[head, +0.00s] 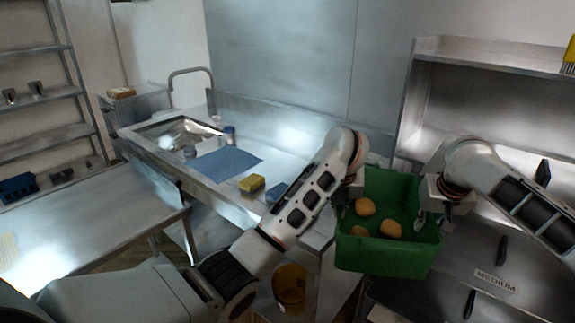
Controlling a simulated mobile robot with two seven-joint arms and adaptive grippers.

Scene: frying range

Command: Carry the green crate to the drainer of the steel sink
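The green crate (385,258) is in the lower right middle of the head view, with three round brown items (391,229) inside. It appears raised off any surface, in front of the right end of the sink counter. My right gripper (423,212) is at the crate's right wall and appears shut on it. My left gripper (350,196) is at the crate's left wall; its fingertips are mostly hidden, but it appears to hold that wall. The steel sink (185,133) has its basin at the far left, with the flat drainer (282,160) to its right.
A blue cloth (226,163), a yellow sponge (252,184) and a blue item (276,192) lie on the drainer. Small containers (229,134) stand near the basin. A steel table (90,230) is at left, an amber bucket (290,285) below, and a drawer unit (497,255) at right.

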